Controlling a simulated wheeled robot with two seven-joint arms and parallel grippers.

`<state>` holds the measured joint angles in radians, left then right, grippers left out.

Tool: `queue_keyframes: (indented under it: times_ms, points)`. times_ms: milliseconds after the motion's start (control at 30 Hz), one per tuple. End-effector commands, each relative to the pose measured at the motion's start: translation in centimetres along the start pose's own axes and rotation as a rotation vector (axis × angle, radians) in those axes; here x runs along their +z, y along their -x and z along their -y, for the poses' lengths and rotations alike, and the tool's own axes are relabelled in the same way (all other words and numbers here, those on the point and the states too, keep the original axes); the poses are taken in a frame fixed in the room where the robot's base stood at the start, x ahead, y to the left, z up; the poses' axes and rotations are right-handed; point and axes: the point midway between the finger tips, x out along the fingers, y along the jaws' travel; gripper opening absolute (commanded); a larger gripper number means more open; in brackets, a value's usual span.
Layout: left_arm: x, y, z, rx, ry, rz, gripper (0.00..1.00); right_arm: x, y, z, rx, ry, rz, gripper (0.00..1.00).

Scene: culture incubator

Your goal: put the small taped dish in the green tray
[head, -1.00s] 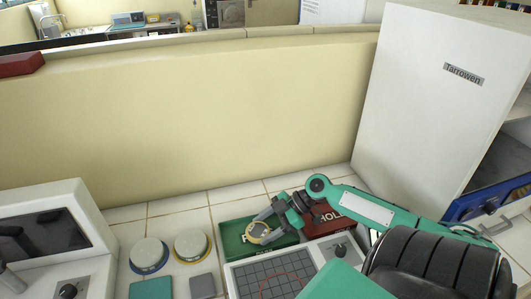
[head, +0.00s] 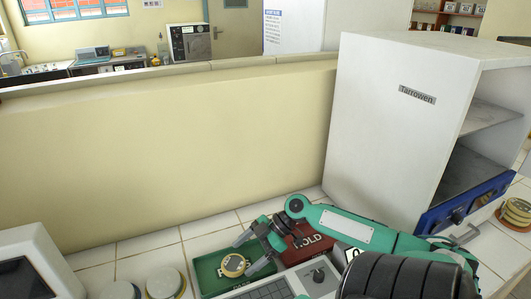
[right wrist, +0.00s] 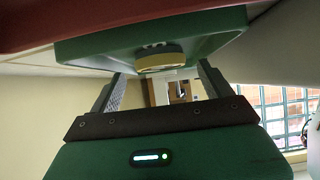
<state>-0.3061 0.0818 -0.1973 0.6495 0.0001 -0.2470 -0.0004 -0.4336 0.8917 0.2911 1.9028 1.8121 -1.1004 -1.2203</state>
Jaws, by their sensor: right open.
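The small taped dish (head: 233,265), pale with a yellow band, sits in the green tray (head: 207,280) in the head view. It also shows against the tray in the right wrist view (right wrist: 160,60), between the two fingers and past their tips. My right gripper (head: 246,253) is open over the tray, with its fingers spread and nothing between the jaws. My left gripper is out of view.
A red tray marked HOLD (head: 306,243) adjoins the green one on the right. Two larger dishes (head: 162,283) stand left of the green tray. A grid-topped device (head: 270,291) is in front. The white Tarrowen cabinet (head: 385,130) stands open at right; a low wall (head: 180,150) runs behind.

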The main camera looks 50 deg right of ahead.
Motion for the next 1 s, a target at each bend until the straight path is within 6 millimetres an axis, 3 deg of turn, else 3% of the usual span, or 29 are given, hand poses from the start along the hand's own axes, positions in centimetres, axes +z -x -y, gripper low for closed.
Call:
queue_keyframes:
  times_ms: [267, 500, 700, 1000]
  points:
    - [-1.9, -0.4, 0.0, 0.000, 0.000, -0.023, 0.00, 0.2, 4.9, 0.0, 0.001, -0.001, 0.001, 0.82]
    - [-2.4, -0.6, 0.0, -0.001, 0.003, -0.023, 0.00, 0.1, 8.4, 0.0, 0.001, 0.000, 0.001, 0.82]
    - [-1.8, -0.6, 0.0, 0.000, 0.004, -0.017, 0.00, 0.1, 9.6, 0.0, 0.001, 0.000, 0.001, 0.82]
    - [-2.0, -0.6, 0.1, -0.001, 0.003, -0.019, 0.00, 0.1, 9.7, 0.0, 0.000, 0.000, 0.001, 0.82]
